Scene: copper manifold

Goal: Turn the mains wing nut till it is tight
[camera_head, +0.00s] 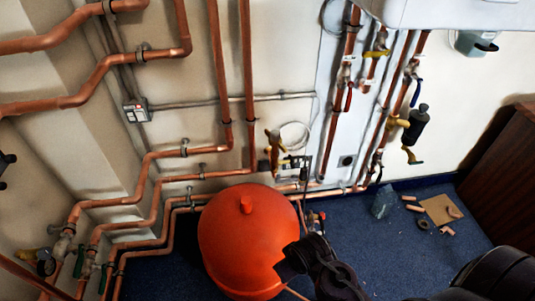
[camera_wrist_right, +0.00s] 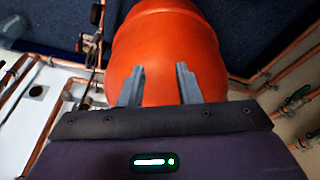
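I cannot pick out the mains wing nut for certain in either view. Small valves with coloured handles sit on the copper pipes, among them a brass valve with a yellow handle (camera_head: 275,140) at the centre and yellow handles (camera_head: 398,122) at the right. My right gripper (camera_head: 287,264) is in front of the orange vessel in the head view. In the right wrist view its two fingers (camera_wrist_right: 160,85) stand apart with nothing between them, and the orange vessel (camera_wrist_right: 168,40) lies beyond.
The orange vessel (camera_head: 240,235) stands on the blue carpet (camera_head: 400,235). Copper pipes (camera_head: 150,160) run along the walls at left and centre. A white boiler (camera_head: 460,12) hangs top right. Loose offcuts and a cardboard piece (camera_head: 440,209) lie near a brown cabinet (camera_head: 505,180).

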